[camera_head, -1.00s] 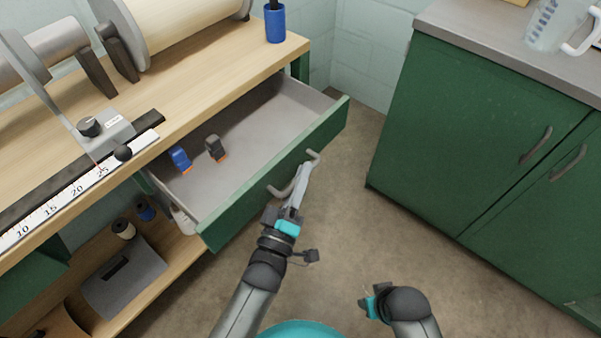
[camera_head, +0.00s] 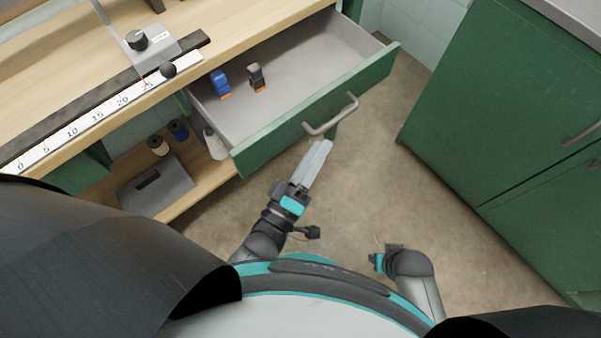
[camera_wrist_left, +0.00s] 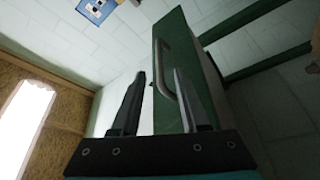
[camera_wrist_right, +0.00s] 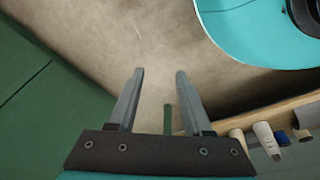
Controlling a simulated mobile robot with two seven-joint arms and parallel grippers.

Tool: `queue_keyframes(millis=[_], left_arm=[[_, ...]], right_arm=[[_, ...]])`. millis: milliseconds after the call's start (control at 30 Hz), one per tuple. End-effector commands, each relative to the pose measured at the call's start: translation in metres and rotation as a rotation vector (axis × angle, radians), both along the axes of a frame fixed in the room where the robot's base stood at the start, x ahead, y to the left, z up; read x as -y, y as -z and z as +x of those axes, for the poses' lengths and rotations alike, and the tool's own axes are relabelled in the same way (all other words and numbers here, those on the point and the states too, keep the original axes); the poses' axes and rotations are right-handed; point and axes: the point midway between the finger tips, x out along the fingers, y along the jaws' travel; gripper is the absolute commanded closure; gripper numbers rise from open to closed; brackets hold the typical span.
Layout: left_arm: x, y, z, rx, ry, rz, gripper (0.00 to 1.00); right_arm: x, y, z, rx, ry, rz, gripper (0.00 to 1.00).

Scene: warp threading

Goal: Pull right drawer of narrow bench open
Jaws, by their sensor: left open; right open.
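The right drawer (camera_head: 318,112) of the narrow bench (camera_head: 250,35) is pulled out, its grey inside in plain view. A blue item (camera_head: 220,84) and a dark grey item (camera_head: 256,77), both with orange ends, stand in it. The drawer handle (camera_head: 333,117) is a grey bar on the green front. In the left wrist view the handle (camera_wrist_left: 168,66) shows beyond the open fingers. My right gripper (camera_head: 385,252) is low over the floor; its fingers (camera_wrist_right: 155,75) are open and empty.
A green cabinet (camera_head: 490,110) stands at the right. Bare floor (camera_head: 370,190) lies between it and the bench. The bench's lower shelf (camera_head: 190,197) holds a grey box (camera_head: 157,188) and several spools.

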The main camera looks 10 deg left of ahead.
Motion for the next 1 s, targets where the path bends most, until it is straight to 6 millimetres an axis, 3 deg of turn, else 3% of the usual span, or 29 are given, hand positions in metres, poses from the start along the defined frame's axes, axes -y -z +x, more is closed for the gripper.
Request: queue_keyframes(millis=[200,400,1000], left_arm=[[-0.014,0.01,-0.043,-0.004,0.001,0.001,0.55],[-0.02,0.014,-0.061,0.0,0.0,-0.001,0.55],[-0.021,0.014,-0.063,0.001,0.0,-0.001,0.55]], right_arm=[[0.005,0.009,-0.005,0.0,-0.002,-0.006,0.5],[0.006,0.012,-0.006,0.0,-0.001,-0.008,0.5],[0.006,0.013,-0.006,0.0,-0.001,-0.008,0.5]])
